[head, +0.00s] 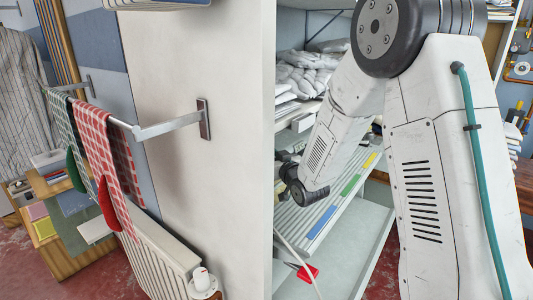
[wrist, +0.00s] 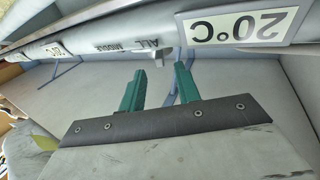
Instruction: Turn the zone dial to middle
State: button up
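In the wrist view, a light grey panel edge or roller (wrist: 85,45) runs across the top with upside-down lettering that seems to read ALL and MIDDLE. A small grey knob-like part (wrist: 163,57) sits by the lettering and may be the zone dial; its setting cannot be read. My gripper (wrist: 160,78) has two green fingers, apart and with nothing held between them. The fingertips are just below the knob-like part in the picture; whether they touch it cannot be told. In the head view, my arm covers much of the right side, and neither the gripper fingers nor the dial can be made out.
A display reading 20°C (wrist: 240,24) is upside down near the lettering. In the head view, a white wall (head: 205,60) carries a rail with a red checked cloth (head: 105,150). White shelves with bags (head: 305,75) stand behind my arm, and a radiator (head: 155,255) is below the rail.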

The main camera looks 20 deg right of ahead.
jog(key=shift+w+a, duration=0.15)
jog(key=shift+w, duration=0.55)
jog(key=shift+w+a, duration=0.15)
jog(key=shift+w, duration=0.55)
grip_shut()
jog(key=shift+d, duration=0.15)
jog(key=d+n+y, duration=0.1)
jog(key=y, duration=0.1)
jog(key=n+g+y, duration=0.1)
jog(key=y, duration=0.1)
jog(key=w+d+n+g+y, duration=0.1)
jog(key=n, duration=0.1)
jog(key=shift+d+y, duration=0.3)
jog(key=shift+y, duration=0.1)
jog(key=n+g+y, duration=0.1)
jog(key=w+d+n+g+y, duration=0.1)
jog(key=n+g+y, duration=0.1)
jog(key=y, duration=0.1)
jog(key=shift+w+d+g, duration=0.2)
jog(key=shift+d+g, duration=0.05)
jog(key=shift+g, duration=0.05)
jog(key=shift+w+d+n+g+y, duration=0.25)
jog(key=shift+w+n+g+y, duration=0.1)
jog(key=shift+n+g+y, duration=0.4)
jog(key=shift+w+d+n+g+y, duration=0.2)
jog(key=shift+w+n+g+y, duration=0.1)
jog(key=shift+n+g+y, duration=0.4)
jog(key=shift+r+g, duration=0.1)
jog(key=shift+g, duration=0.25)
